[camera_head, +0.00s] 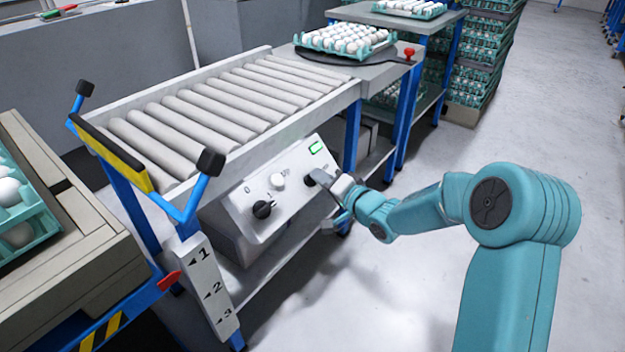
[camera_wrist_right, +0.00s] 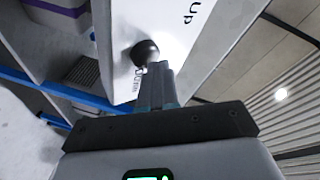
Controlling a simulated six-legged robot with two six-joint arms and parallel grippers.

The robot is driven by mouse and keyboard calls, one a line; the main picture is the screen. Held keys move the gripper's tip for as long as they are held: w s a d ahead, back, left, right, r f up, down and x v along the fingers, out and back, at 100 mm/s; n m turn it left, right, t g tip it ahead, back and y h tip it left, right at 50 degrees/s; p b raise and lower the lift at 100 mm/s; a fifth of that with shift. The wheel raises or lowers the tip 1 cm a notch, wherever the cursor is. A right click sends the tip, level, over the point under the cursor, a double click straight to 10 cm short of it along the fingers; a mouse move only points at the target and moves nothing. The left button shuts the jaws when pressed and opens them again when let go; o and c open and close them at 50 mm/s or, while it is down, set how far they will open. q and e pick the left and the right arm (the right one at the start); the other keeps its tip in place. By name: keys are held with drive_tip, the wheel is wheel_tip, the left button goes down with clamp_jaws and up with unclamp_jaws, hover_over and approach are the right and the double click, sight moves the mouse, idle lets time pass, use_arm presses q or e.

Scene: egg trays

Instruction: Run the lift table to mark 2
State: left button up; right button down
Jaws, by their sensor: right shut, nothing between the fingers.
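The lift table (camera_head: 60,282) with a tray of white eggs stands at the left; its red pointer (camera_head: 168,281) sits beside the plate (camera_head: 208,292) marked 1, 2, 3, seemingly between 1 and 2. The white control box (camera_head: 240,215) under the roller conveyor carries a black knob (camera_head: 263,208) between 0 and 1, a pale button (camera_head: 278,181) and a green-lit display (camera_head: 317,147). My right gripper (camera_head: 318,178) is shut and empty at a second black knob (camera_wrist_right: 145,52), labelled Up and Down. Its fingertips (camera_wrist_right: 157,68) overlap the knob's edge; contact is unclear. My left gripper is out of view.
The roller conveyor (camera_head: 340,95) runs back to a table with an egg tray (camera_head: 372,52) on a dark round plate, beside a red knob (camera_head: 409,52). Blue posts with black ends (camera_head: 210,162) stand at its near end. The floor (camera_head: 400,290) at right is clear.

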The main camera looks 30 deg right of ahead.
drive_tip(key=shift+w+a+f, duration=0.15)
drive_tip(key=shift+w+f, duration=0.1)
idle(0.3)
drive_tip(key=shift+r, duration=0.1)
idle(3.4)
drive_tip(key=shift+s+d+r+p, duration=0.3)
drive_tip(key=shift+s+r+p, duration=0.1)
drive_tip(key=shift+s+r, duration=0.25)
drive_tip(key=s+r+p, duration=0.1)
drive_tip(key=s+d+r+p, duration=0.1)
drive_tip(key=s+r+p, duration=0.1)
drive_tip(key=shift+s+d+r, duration=0.1)
drive_tip(key=shift+s+d, duration=0.1)
drive_tip(key=shift+s, duration=0.1)
idle(0.9)
